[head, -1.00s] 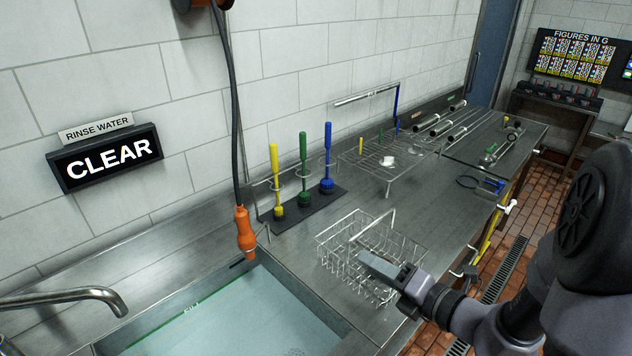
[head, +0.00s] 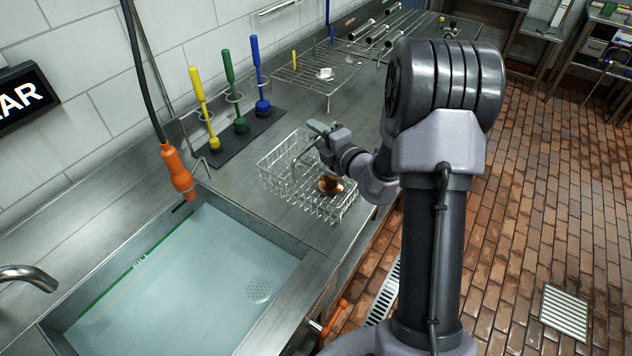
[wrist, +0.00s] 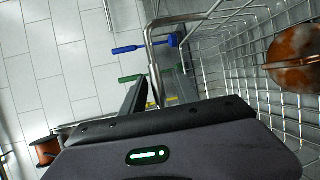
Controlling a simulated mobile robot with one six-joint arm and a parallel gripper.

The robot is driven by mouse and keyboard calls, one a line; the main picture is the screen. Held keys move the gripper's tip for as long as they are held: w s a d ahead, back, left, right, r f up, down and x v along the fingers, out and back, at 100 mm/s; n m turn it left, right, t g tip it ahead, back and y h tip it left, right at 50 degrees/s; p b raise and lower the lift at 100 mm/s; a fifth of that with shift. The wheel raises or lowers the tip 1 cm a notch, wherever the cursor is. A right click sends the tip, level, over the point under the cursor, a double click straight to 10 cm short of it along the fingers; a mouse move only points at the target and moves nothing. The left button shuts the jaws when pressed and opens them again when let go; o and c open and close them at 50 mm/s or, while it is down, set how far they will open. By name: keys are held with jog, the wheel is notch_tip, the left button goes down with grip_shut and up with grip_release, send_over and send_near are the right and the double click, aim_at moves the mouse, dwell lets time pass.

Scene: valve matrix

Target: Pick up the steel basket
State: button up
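The steel basket (head: 290,185) is a wire basket on the steel counter, beside the sink. Its raised handle (wrist: 180,20) crosses the top of the wrist view, with one post running down beside a dark finger. A rounded copper-brown object (head: 330,185) lies inside the basket and also shows in the wrist view (wrist: 293,62). My gripper (head: 318,128) is over the basket at the handle. Part of the handle is hidden by the gripper. I cannot tell whether the fingers touch or close on it.
The sink (head: 190,275) holds water to the left. A brush stand (head: 225,140) with yellow, green and blue brushes is behind the basket. An orange-ended hose (head: 178,170) hangs by the sink. A wire rack (head: 335,75) stands further along.

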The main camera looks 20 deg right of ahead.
jog(key=shift+w+a, duration=0.1)
jog(key=shift+w, duration=0.65)
jog(key=shift+c, duration=0.5)
jog(key=shift+f, duration=0.1)
grip_shut()
